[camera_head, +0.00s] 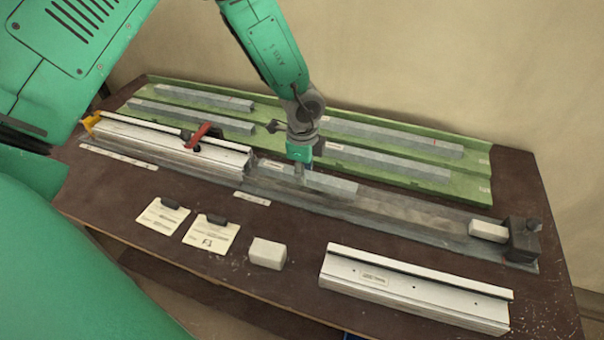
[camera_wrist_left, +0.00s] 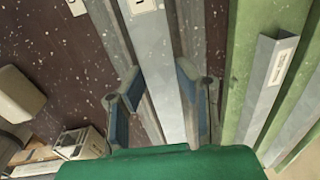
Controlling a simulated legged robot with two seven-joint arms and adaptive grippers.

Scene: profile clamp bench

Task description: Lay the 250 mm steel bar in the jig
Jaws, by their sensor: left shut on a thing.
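A short grey steel bar (camera_head: 335,183) with a white label at its left end lies along the line of the jig (camera_head: 400,213), close to the right end of the clamped white profile (camera_head: 165,144). My left gripper (camera_head: 300,175) points down and is shut on the bar; in the left wrist view (camera_wrist_left: 158,78) its fingers stand either side of the bar (camera_wrist_left: 160,60). I cannot tell whether the bar touches the jig bed or hangs just above it. A black end stop (camera_head: 523,240) with a pale block (camera_head: 488,231) stands at the jig's right end. My right gripper is not in view.
A green tray (camera_head: 478,187) behind the jig holds several longer grey bars. A red clamp lever (camera_head: 199,134) stands up on the clamped profile. Two cards, a pale block (camera_head: 267,253) and a loose white profile (camera_head: 415,290) lie in front on the dark bench.

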